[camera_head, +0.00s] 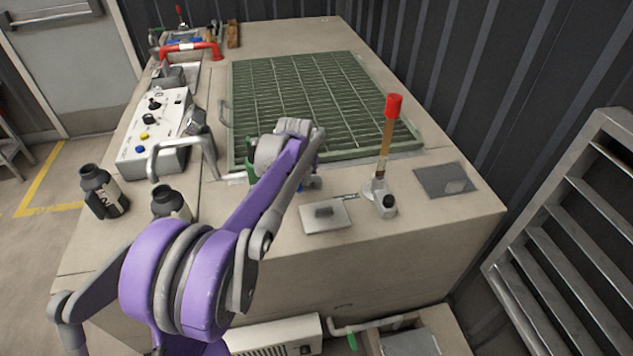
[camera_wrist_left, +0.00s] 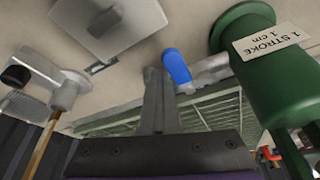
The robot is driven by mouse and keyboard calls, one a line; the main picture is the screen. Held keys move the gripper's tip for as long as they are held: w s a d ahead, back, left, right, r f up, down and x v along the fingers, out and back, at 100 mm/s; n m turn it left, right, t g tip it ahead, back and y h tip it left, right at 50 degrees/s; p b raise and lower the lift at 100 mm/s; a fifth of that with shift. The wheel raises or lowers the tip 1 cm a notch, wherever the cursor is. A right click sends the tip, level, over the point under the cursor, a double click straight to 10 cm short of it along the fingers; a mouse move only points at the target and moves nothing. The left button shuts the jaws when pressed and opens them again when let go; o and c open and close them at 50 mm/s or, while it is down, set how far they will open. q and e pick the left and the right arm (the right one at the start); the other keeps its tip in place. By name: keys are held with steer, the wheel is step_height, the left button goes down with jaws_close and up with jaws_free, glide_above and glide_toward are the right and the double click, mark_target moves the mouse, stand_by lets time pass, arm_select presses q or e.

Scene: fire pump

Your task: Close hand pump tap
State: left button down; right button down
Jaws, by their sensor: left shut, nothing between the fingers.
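The hand pump is a green cylinder (camera_wrist_left: 262,75) labelled "1 STROKE 1 cm" at the right of the left wrist view. In the head view only a strip of the green pump (camera_head: 250,158) shows behind my left arm. The tap has a blue handle (camera_wrist_left: 176,66) on a grey metal pipe beside the pump. A little blue (camera_head: 313,182) shows beside my wrist in the head view. My left gripper (camera_wrist_left: 154,74) is shut and empty, with its fingertips close beside the blue handle; I cannot tell whether they touch. My right gripper is out of view.
A green grating (camera_head: 300,90) lies behind. A white control box (camera_head: 150,140), a bent grey pipe (camera_head: 180,146) and black bottles (camera_head: 100,190) are at the left.

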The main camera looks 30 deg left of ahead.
arm_select(q)
steer(key=shift+s+a, duration=0.2)
steer(key=shift+s, duration=0.05)
stand_by(0.3)
steer(key=v, duration=1)
steer(key=shift+d+r+p, duration=0.25)
steer(key=shift+r+p, duration=0.15)
steer(key=shift+p, duration=0.05)
steer(key=shift+w, duration=0.1)
steer(key=s+d+f+m+t+p, duration=0.1)
steer(key=s+d+f+m+p, duration=0.1)
steer(key=s+d, duration=0.8)
steer(key=s+d+f+m+h+p, duration=0.1)
steer(key=s+d+f, duration=0.4)
steer(key=s+d, duration=0.5)
steer(key=s+m+p, duration=0.1)
steer(key=s+p, duration=0.1)
steer(key=shift+s+d+f+t, duration=0.2)
steer(key=shift+s+d+t, duration=0.05)
steer(key=shift+d+t, duration=0.15)
steer(key=shift+s+a, duration=0.1)
steer(key=shift+a, duration=0.1)
